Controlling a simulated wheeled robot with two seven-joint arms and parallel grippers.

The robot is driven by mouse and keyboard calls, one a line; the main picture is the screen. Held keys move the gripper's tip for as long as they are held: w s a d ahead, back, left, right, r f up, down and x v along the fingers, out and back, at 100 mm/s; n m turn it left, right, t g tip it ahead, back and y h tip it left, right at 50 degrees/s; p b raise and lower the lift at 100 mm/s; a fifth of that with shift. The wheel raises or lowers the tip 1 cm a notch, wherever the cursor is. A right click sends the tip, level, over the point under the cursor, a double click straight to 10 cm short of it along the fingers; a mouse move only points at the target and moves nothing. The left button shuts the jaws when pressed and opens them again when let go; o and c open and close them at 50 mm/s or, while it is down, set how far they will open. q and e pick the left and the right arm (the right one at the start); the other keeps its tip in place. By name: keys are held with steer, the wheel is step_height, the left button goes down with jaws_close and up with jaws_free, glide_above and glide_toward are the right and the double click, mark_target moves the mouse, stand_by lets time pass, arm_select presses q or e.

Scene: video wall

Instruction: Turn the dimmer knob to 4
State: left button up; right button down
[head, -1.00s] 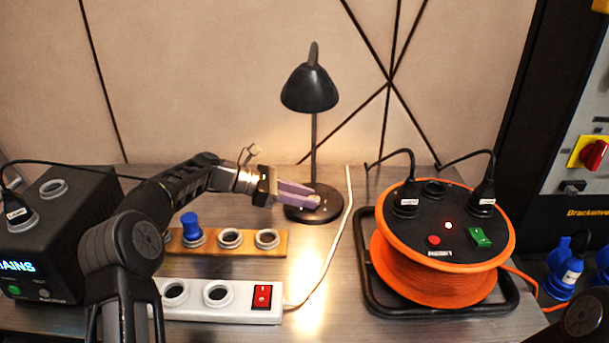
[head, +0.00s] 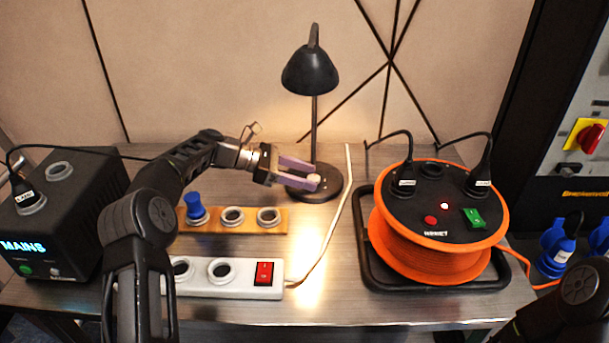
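The black desk lamp (head: 310,72) stands at the back middle of the bench, with its round base (head: 328,192) on the bench top. A small pale knob (head: 314,181) shows on the base, partly hidden by my fingers; its setting cannot be read. My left gripper (head: 312,177) reaches in from the left with its purple fingers apart. The fingertips are at the knob, on either side of it or just short of it; I cannot tell whether they touch it. My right gripper is not in view; only part of my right arm shows at the lower right.
An orange cable reel (head: 430,255) stands right of the lamp. A white power strip (head: 245,290) and a wooden socket board (head: 250,226) with a blue plug (head: 195,206) lie in front. A black mains box (head: 75,215) is at left. A white cable (head: 340,215) runs beside the lamp base.

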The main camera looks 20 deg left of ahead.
arm_select(q)
steer(key=shift+s+a+r, duration=0.1)
steer(key=shift+a+r, duration=0.1)
steer(key=shift+a, duration=0.2)
steer(key=p+v, duration=0.2)
steer(key=v, duration=0.4)
steer(key=shift+d+r+p, duration=0.1)
steer(key=shift+r+p, duration=0.05)
steer(key=shift+p, duration=0.15)
steer(key=shift+s+a+p, duration=0.15)
steer(key=shift+a+p, duration=0.15)
steer(key=shift+a, duration=0.15)
